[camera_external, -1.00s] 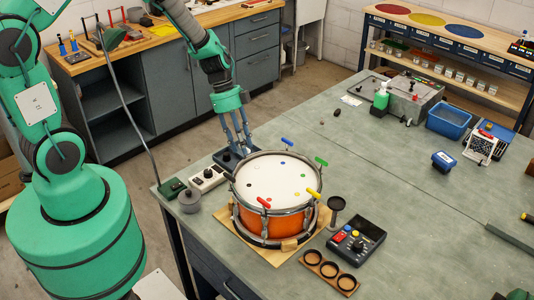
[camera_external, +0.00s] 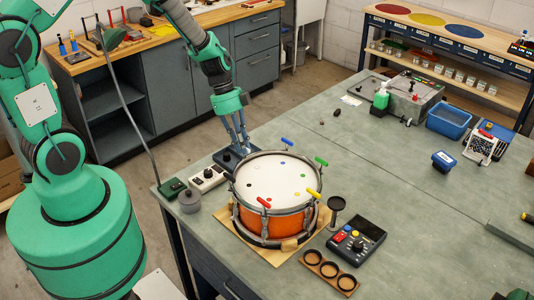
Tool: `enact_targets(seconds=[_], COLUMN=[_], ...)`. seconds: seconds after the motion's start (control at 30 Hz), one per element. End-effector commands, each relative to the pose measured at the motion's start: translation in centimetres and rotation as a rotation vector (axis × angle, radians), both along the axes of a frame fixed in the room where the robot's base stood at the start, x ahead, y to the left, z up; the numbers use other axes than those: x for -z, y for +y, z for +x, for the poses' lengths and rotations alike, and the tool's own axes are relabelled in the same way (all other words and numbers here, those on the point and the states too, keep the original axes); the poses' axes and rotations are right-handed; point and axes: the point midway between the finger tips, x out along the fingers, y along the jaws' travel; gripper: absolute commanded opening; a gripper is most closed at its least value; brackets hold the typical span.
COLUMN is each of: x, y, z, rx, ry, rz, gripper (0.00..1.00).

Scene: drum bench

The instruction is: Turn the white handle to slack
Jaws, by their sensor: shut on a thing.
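The drum (camera_external: 270,222) has an orange shell and a white head, and stands on a board on the bench. Coloured handles stick out around its rim: blue (camera_external: 287,141), green (camera_external: 321,162), yellow (camera_external: 314,193), red (camera_external: 264,202) and black (camera_external: 230,177). My gripper (camera_external: 243,149) points down at the rim's back left, in the gap between the black and blue handles. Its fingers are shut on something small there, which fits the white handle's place. The white handle itself is hidden or too small to make out.
A dark tray (camera_external: 228,159) and a white switch box (camera_external: 208,179) lie close to the drum's left. A black stand (camera_external: 336,210), a button box (camera_external: 356,241) and a wooden ring holder (camera_external: 330,272) are at its right.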

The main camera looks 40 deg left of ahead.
Motion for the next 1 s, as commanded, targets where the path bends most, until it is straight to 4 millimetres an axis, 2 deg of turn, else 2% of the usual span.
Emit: enact_targets(seconds=[0.47,1.0], x=[0.37,0.12], y=[-0.09,-0.51], z=[-0.08,-0.32], rx=[-0.212,-0.685], ry=[-0.004,-0.003], rz=[0.000,-0.001], gripper=[0.00,0.00])
